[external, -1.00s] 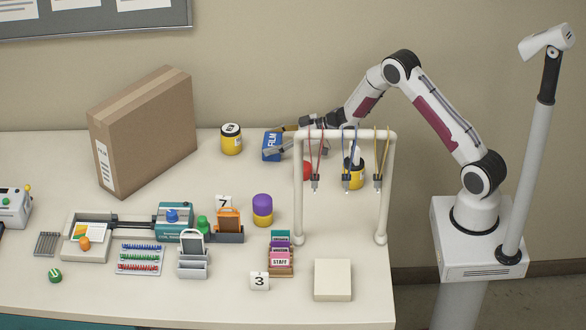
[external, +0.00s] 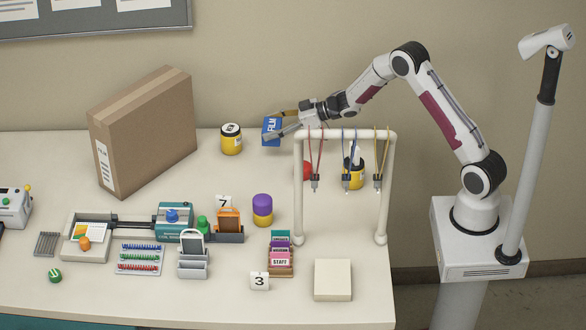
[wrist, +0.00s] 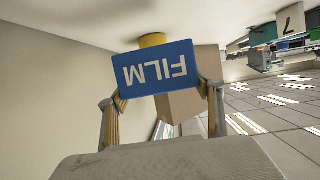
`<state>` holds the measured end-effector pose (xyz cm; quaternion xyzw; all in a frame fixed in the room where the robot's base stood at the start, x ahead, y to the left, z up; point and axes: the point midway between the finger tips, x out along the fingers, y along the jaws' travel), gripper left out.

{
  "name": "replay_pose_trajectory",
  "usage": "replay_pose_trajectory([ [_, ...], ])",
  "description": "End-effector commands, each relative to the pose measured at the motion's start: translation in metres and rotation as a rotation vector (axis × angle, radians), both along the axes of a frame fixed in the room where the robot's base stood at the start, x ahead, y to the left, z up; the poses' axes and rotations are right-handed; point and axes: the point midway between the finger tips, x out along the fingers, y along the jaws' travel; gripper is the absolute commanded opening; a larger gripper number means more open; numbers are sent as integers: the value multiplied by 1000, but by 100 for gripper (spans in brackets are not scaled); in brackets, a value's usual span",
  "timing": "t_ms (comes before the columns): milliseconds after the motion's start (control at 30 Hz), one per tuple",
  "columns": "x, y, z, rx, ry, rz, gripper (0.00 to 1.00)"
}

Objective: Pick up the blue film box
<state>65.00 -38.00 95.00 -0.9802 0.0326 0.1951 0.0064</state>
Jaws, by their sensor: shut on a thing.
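The blue film box (external: 271,131) is marked FILM in white. My gripper (external: 279,126) is shut on it, with one finger on each side. In the external view the box looks raised a little above the back of the table. In the wrist view the box (wrist: 155,68) sits between my two fingertips (wrist: 162,88), its lettering upside down. Its far side is hidden.
A large cardboard box (external: 150,135) is farther left. A white rack (external: 345,134) with hanging lanyards stands below my forearm, and a red object (external: 304,170) is by its left post.

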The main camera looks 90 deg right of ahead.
Motion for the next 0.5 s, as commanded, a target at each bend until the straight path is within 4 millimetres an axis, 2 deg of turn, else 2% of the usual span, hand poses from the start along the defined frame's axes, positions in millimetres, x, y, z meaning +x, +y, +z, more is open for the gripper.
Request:
replay_pose_trajectory([
  [33, 1, 0, 9, -2, -4, 0, 37],
  [200, 1, 0, 27, -2, -3, 0, 37],
  [500, 0, 0, 39, 0, -2, 0, 37],
])
